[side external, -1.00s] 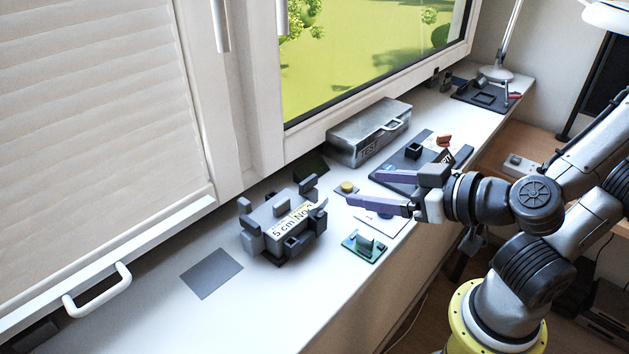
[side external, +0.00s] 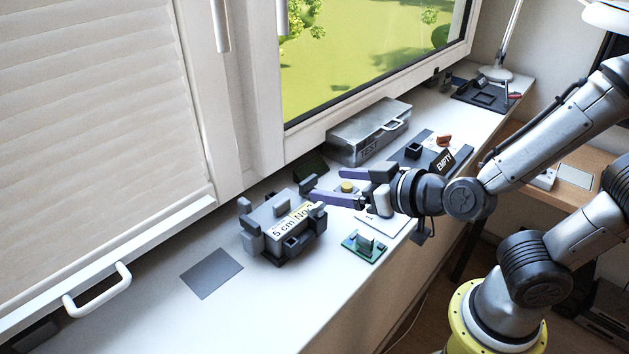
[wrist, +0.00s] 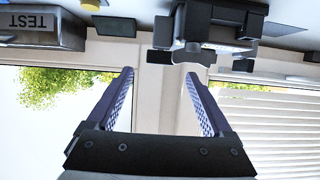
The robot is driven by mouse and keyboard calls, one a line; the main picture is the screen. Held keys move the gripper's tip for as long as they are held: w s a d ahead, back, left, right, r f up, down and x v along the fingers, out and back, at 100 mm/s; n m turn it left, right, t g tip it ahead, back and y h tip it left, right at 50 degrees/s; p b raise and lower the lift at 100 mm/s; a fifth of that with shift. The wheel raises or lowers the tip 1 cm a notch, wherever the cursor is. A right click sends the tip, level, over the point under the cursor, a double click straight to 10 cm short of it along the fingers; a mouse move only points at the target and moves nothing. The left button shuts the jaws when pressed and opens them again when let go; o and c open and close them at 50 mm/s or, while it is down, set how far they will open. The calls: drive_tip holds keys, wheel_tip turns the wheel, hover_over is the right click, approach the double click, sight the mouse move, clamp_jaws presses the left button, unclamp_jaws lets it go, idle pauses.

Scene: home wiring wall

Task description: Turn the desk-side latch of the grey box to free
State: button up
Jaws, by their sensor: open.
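The grey box (side external: 280,222) stands on the white sill, with dark blocks around its sides and a yellow-and-white label on top. A small pale grey lever (side external: 318,208) sticks out at its right end; I take it for the desk-side latch, but its exact setting is too small to tell. In the wrist view the box (wrist: 222,22) is upside down at the top, with the lever (wrist: 195,55) pointing toward me. My gripper (side external: 330,184) is open and empty, its purple fingers just right of the box. In the wrist view my gripper (wrist: 158,73) has nothing between its fingertips.
A green circuit board (side external: 364,246) lies in front of the gripper. A yellow button (side external: 347,187) sits close by the fingers. A metal TEST case (side external: 368,132) stands behind, against the window. A grey plate (side external: 211,273) lies left of the box, amid bare sill.

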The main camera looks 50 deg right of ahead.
sight(311, 181)
drive_tip(key=shift+x, duration=3)
clamp_jaws()
